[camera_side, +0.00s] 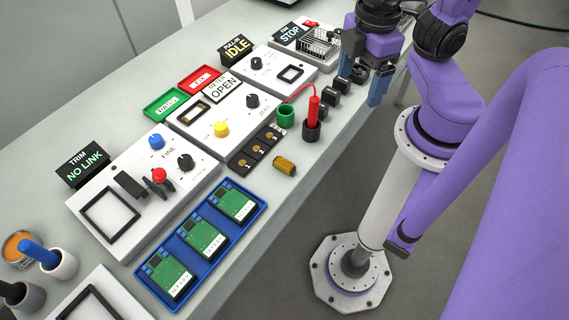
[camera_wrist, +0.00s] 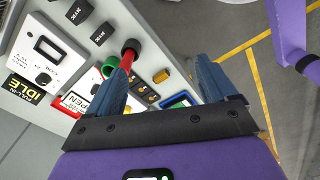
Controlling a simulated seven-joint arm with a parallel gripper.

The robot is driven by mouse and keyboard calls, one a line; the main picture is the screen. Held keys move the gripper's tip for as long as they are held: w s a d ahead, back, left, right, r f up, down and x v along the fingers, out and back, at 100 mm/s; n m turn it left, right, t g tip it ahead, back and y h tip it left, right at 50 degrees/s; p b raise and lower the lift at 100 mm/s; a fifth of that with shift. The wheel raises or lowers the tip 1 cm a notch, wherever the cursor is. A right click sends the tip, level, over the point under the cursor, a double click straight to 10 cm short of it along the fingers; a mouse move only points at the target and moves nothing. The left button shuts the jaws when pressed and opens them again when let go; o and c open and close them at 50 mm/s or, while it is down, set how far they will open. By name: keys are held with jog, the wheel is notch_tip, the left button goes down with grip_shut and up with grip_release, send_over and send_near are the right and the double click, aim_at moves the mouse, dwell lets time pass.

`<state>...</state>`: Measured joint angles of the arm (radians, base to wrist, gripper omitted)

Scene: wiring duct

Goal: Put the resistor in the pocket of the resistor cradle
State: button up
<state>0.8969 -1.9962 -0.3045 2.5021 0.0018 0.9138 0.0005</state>
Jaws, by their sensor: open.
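A gold cylindrical part, which looks like the resistor (camera_side: 284,165), lies on the bench near its front edge, beside a dark strip with numbered places. It also shows in the wrist view (camera_wrist: 161,75), between the two fingers. A black-rimmed pocket with a tan inside, which may be the resistor cradle (camera_side: 194,112), sits on the white panel under the OPEN sign. I cannot clearly make out this pocket in the wrist view. My gripper (camera_side: 366,78) is open and empty, raised beyond the far end of the row of black blocks, well away from the resistor.
A red probe in a dark holder (camera_side: 312,127) with a red lead and a green cup (camera_side: 286,116) stand near the resistor. A blue tray (camera_side: 208,242) of green boards lies in front. Black blocks (camera_side: 330,98) line the bench edge.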

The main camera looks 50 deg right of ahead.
jog(key=n, duration=0.5)
send_over(284, 162)
jog(key=f, duration=0.1)
notch_tip(284, 162, down, 12)
jog(key=shift+w+f, duration=0.1)
jog(key=shift+f, duration=2.55)
jog(key=c, duration=1.1)
